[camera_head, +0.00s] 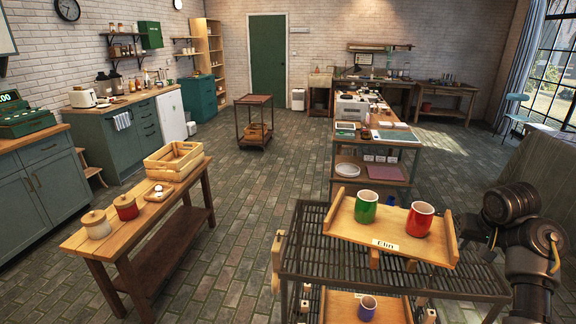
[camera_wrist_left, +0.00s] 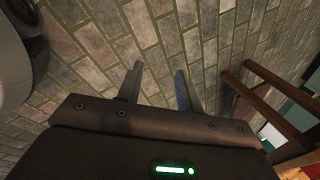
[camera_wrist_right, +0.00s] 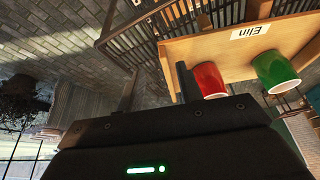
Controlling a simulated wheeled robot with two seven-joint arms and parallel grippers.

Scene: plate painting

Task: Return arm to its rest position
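My right arm stands at the right edge of the head view, beside the wire rack. My right gripper (camera_wrist_right: 157,86) is open in its wrist view, with nothing between its fingers. The red cup (camera_head: 419,219) stands upright next to the green cup (camera_head: 366,207) on a wooden tray (camera_head: 345,226) labelled "Elin". The red cup (camera_wrist_right: 209,80) shows just beyond one right finger, outside the gap; the head view shows the gripper apart from it. My left gripper (camera_wrist_left: 158,88) is open and empty above the brick floor; the head view does not show it.
The wire rack (camera_head: 300,255) carries the tray, with a purple cup (camera_head: 367,307) on a lower wooden tray. A wooden table (camera_head: 80,239) at left holds lidded jars and a crate (camera_head: 174,161). Brick floor (camera_head: 245,220) lies open between table and rack.

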